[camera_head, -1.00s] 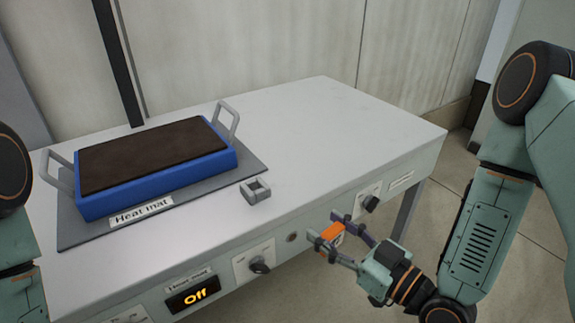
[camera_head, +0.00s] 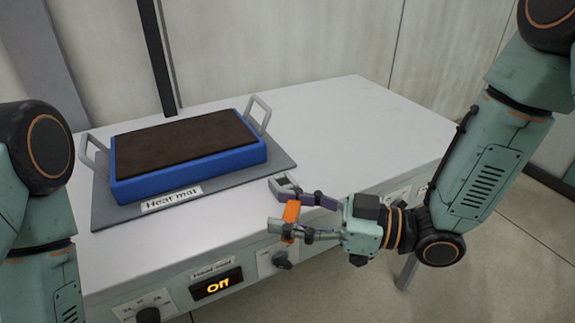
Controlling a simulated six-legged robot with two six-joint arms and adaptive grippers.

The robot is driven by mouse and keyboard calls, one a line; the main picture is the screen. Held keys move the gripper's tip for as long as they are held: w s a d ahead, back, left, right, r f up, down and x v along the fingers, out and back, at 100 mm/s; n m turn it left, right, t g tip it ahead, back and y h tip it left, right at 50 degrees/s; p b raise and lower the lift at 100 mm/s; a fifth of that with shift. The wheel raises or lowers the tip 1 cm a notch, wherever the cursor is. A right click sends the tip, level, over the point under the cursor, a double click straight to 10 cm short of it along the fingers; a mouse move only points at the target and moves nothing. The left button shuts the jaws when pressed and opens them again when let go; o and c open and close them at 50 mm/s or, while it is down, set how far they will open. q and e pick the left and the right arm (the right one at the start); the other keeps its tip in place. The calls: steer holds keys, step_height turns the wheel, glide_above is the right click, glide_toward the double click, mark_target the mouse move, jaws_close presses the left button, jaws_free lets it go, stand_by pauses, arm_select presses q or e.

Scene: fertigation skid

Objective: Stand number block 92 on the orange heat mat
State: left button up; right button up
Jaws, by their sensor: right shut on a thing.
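My right gripper (camera_head: 286,212) is shut on a small orange block (camera_head: 291,211), held at the table's front edge. No number is readable on the block. A flat grey mat (camera_head: 112,214) with a "Heat mat" label (camera_head: 172,199) lies on the table, left of and behind the gripper. No orange mat shows. On the grey mat sits a blue tray (camera_head: 190,178) with a dark brown top (camera_head: 185,143) and two grey handles. My left arm enters at the left edge; its gripper is out of view.
The front panel has knobs and an "Off" display (camera_head: 217,284). The table's back right is clear. A wall stands behind.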

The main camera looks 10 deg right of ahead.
steer(key=shift+r, duration=0.1)
steer(key=shift+w+d+r+t, duration=0.1)
steer(key=shift+w+r+t, duration=0.15)
steer(key=shift+r+t, duration=0.05)
steer(key=d+f+m+t+h, duration=0.8)
steer(key=d, duration=0.4)
steer(key=shift+s+t, duration=0.25)
steer(key=shift+t, duration=0.15)
steer(key=shift+r, duration=0.15)
